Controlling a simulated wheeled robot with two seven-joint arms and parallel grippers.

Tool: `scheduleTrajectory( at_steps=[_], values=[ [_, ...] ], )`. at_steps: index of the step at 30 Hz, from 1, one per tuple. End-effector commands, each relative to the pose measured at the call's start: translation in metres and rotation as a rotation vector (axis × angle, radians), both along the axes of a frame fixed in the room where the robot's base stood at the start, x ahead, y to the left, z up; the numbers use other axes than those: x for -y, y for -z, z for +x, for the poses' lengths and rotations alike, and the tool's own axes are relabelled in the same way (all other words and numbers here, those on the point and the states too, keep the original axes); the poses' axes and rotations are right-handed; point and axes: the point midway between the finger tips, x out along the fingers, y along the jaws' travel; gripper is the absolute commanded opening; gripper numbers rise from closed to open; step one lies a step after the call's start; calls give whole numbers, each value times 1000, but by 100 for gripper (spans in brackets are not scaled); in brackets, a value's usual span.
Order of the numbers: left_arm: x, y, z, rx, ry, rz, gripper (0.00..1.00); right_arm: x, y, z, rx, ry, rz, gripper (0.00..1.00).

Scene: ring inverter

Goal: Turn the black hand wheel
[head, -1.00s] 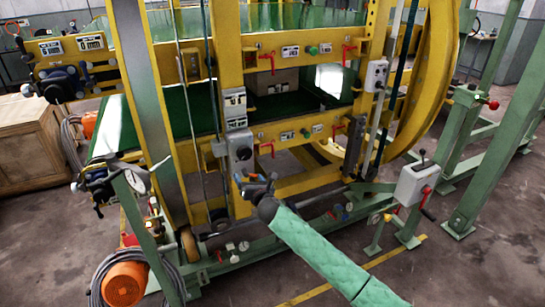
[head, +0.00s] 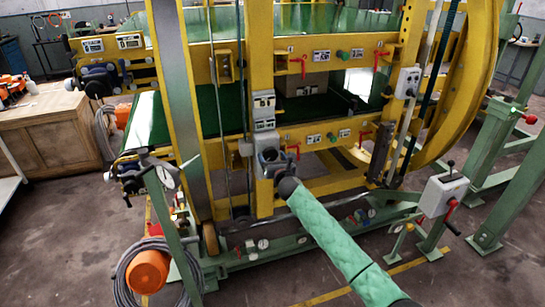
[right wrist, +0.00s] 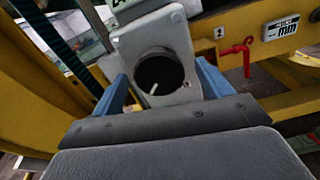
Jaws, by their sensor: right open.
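The black hand wheel (right wrist: 160,72) is a dark round part with a small pale handle on a grey box (right wrist: 155,35) in the right wrist view. In the head view the grey box (head: 264,110) sits on a yellow upright, and the wheel (head: 269,156) is at its lower end, partly hidden. My right gripper (right wrist: 162,85) is open, with one blue finger on each side of the wheel. Whether the fingers touch it I cannot tell. In the head view my right gripper (head: 277,172) is right at the wheel. My left gripper is not in view.
A red lever (right wrist: 236,56) and a scale label stand to the right of the box on a yellow beam. A grey control box (head: 443,194) with a red handle stands at the right. An orange motor (head: 148,271) and coiled cable lie at the lower left.

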Motion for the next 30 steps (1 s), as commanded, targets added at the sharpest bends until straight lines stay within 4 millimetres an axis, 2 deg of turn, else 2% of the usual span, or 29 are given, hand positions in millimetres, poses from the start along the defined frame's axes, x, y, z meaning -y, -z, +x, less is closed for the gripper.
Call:
scheduleTrajectory(
  at_steps=[10,17,30],
  values=[
    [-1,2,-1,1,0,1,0,-1,0,2,0,-1,0,78],
    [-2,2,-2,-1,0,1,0,-1,1,2,0,-1,0,33],
    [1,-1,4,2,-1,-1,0,-1,2,2,-28,0,83,33]
  ],
)
